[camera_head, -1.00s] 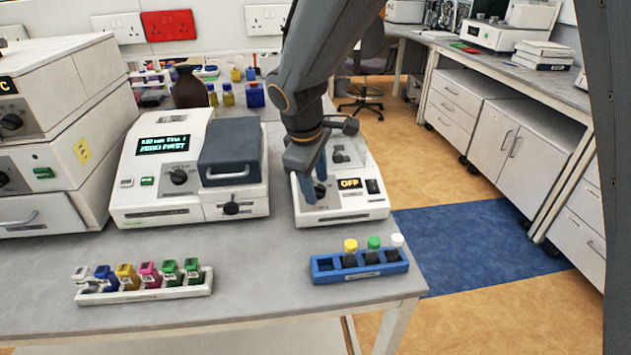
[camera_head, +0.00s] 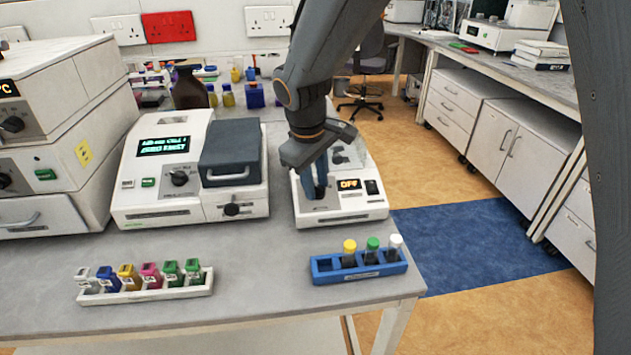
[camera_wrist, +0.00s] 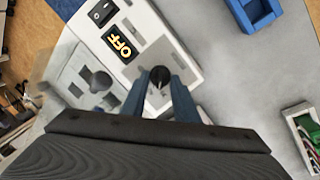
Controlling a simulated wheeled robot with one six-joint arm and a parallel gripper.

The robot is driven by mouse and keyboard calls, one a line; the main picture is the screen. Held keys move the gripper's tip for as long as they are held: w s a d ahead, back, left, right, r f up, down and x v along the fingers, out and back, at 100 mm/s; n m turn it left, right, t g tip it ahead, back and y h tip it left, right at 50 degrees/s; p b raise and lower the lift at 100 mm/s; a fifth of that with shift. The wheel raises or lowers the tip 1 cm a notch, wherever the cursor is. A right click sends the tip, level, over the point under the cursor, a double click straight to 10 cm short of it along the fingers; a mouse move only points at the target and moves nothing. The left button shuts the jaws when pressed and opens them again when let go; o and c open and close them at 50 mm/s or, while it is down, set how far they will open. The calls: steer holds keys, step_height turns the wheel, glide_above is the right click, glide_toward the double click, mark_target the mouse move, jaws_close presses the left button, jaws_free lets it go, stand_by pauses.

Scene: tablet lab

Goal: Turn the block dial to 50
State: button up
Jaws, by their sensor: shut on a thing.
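The block heater (camera_head: 345,215) is a white unit on the bench with an orange "OFF" display (camera_head: 349,184) and a black rocker switch (camera_head: 372,187). Its dark round dial (camera_wrist: 159,75) shows in the wrist view between the blue fingertips. My gripper (camera_head: 321,190) points down at the left of the heater's front panel, with its fingers closed around the dial. It also shows in the wrist view (camera_wrist: 160,88). In the head view the fingers hide much of the dial, and I cannot read its setting.
A white instrument (camera_head: 160,212) with a green-lit display and a grey lid stands left of the heater. A blue rack (camera_head: 325,275) with capped vials lies in front. A white rack (camera_head: 150,293) of coloured cuvettes sits front left. Bench between is clear.

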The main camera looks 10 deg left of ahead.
mark_target(323, 191)
steer(key=m, duration=0.3)
steer(key=m+y+p, duration=0.1)
steer(key=m, duration=0.2)
steer(key=shift+w+d+r+g, duration=0.15)
steer(key=shift+w+d+g, duration=0.05)
steer(key=shift+g, duration=0.2)
steer(key=m, duration=0.2)
steer(key=m+y+p, duration=0.1)
steer(key=m, duration=0.2)
steer(key=shift+d+m+p, duration=0.2)
steer(key=shift+m+p, duration=0.1)
steer(key=o, duration=1)
steer(key=shift+o, duration=0.2)
steer(key=shift+b+v, duration=0.95)
steer(key=shift+v, duration=2.9)
steer(key=shift+d, duration=0.1)
